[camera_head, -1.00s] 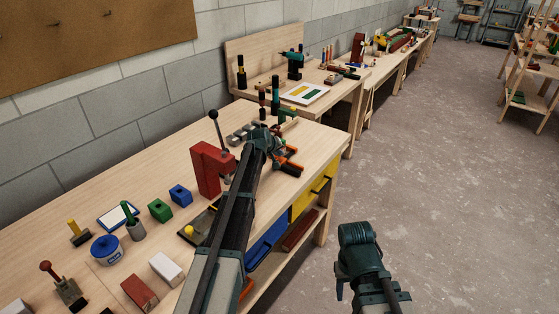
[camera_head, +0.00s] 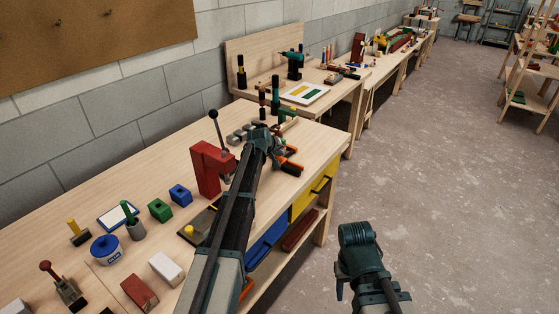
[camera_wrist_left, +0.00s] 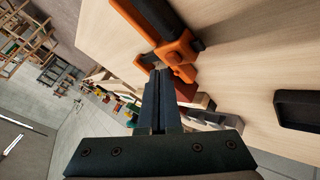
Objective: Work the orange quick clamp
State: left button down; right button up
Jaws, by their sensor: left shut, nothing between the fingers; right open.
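The orange quick clamp (camera_wrist_left: 178,48), with a dark bar, lies at the workbench's far front corner. It fills the top middle of the left wrist view. In the head view only parts of its orange body (camera_head: 291,165) show past my left arm. My left gripper (camera_wrist_left: 160,76) is shut and empty, its fingertips close to the clamp's orange jaw end; I cannot tell whether they touch. In the head view the left gripper (camera_head: 276,138) is partly hidden by its own arm. My right gripper (camera_head: 341,287) is open, low beside the bench and away from the clamp.
A red press (camera_head: 208,168) with a black-knobbed lever stands left of my left arm. Green (camera_head: 160,210) and blue blocks (camera_head: 181,195) and a blue tin (camera_head: 106,249) sit nearer. Yellow (camera_head: 308,203) and blue bins (camera_head: 266,243) hang under the bench front. The floor to the right is clear.

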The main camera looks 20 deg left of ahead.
pick_arm(q)
jog(key=shift+f, duration=0.35)
jog(key=shift+f+b, duration=0.5)
jog(key=shift+b, duration=0.25)
dwell(0.3)
jog(key=shift+r, duration=0.15)
jog(key=shift+r+p, duration=0.75)
jog(key=shift+p, duration=0.15)
notch_tip(320, 180, up, 5)
jog(key=p, duration=0.5)
jog(key=shift+r, duration=0.1)
dwell(0.7)
